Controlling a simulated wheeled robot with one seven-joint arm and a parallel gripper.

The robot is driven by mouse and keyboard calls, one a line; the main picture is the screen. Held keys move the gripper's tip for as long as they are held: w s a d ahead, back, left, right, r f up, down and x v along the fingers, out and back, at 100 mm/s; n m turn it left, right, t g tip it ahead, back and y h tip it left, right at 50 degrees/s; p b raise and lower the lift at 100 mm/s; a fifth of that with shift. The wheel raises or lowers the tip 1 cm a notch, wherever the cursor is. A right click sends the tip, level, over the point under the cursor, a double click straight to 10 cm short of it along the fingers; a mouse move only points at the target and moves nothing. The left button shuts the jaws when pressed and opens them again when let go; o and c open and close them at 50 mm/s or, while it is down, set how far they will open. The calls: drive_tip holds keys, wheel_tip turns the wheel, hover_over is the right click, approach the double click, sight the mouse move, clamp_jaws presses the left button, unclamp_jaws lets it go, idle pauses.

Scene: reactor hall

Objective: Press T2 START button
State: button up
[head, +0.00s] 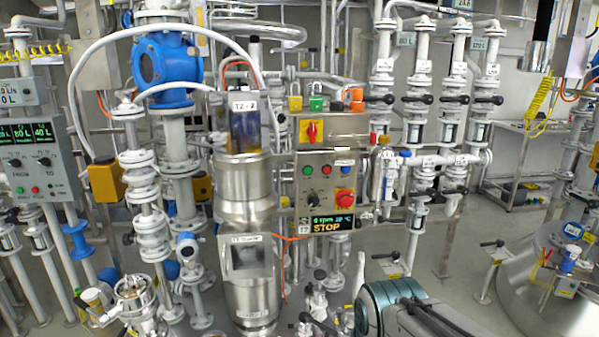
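The T2 control panel (325,190) is a grey box in the middle of the head view, beside the steel column marked T2. Its top row has a green button (307,171), a red button (325,170) and a blue button (343,170). The button labels are too small to read, so I cannot tell which one is marked START. Below the row are a black knob (311,198) and a red emergency stop (345,197) on yellow. The display (327,222) reads STOP. My arm shows at the bottom, below the panel; my gripper is not in view.
A box with a red and yellow switch (312,131) sits above the panel, with padlocks on top. Another control panel (38,160) is at the far left. White pipes and valves flank the column. A steel vessel (550,285) stands at lower right.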

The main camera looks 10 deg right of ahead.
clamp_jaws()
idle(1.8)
